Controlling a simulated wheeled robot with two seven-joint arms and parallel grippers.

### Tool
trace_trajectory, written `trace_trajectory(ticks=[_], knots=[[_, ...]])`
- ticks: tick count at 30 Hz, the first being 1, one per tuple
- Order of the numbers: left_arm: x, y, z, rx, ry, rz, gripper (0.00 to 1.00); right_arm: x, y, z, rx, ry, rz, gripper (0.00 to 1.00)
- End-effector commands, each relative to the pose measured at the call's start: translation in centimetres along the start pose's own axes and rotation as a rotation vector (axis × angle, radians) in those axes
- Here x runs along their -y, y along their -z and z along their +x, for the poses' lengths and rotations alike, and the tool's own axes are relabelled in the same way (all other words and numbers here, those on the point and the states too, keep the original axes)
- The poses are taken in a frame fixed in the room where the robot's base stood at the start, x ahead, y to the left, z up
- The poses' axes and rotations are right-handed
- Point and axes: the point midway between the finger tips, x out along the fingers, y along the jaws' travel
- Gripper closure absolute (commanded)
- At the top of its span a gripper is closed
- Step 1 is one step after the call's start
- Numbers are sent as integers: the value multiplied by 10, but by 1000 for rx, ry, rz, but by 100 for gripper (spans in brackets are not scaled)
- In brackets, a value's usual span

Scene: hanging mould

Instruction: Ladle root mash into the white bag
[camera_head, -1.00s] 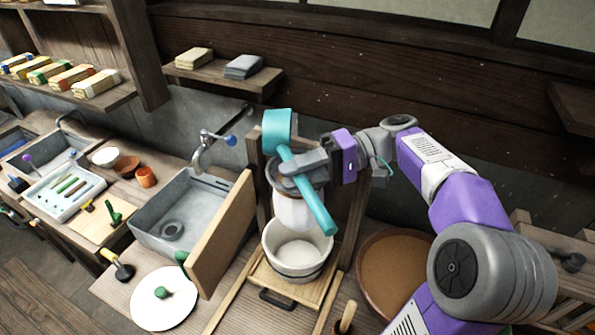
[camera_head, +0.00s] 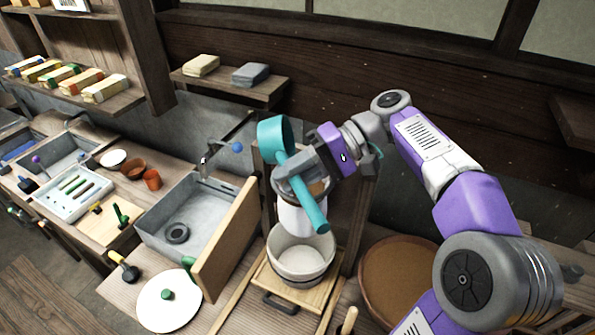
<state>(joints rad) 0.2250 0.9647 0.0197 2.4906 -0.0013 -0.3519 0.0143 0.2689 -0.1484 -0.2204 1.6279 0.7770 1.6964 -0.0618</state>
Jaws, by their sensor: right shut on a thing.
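My right gripper (camera_head: 298,178) is shut on the handle of a teal ladle (camera_head: 311,208). The handle slants from upper left to lower right, and the ladle's cup (camera_head: 274,138) is up at the left, tilted. The white bag (camera_head: 292,219) hangs behind and below the gripper, over a white bucket (camera_head: 301,255). The gripper and handle hide part of the bag and its mouth. A brown patch shows at the bag's top; I cannot tell if it is mash. A wide round tub (camera_head: 395,272) with a brown filling, seemingly the root mash, stands at the right. My left gripper is not in view.
A wooden board (camera_head: 226,240) stands upright between the grey sink (camera_head: 180,220) and the bucket. The bucket sits on a wooden tray with a dark handle. A white round plate (camera_head: 168,300) lies at front left. A shelf (camera_head: 230,86) is above.

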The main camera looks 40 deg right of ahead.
Motion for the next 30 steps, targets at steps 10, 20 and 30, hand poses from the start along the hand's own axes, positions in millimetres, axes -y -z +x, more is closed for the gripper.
trace_trajectory(ticks=[10, 20, 30], knots=[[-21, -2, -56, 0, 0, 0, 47, 27, 4, 3, 22, -257, 91, 100], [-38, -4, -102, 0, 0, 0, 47, 40, 9, 14, 53, -553, 200, 100], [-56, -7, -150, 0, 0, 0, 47, 44, 14, 30, 88, -930, 340, 100]])
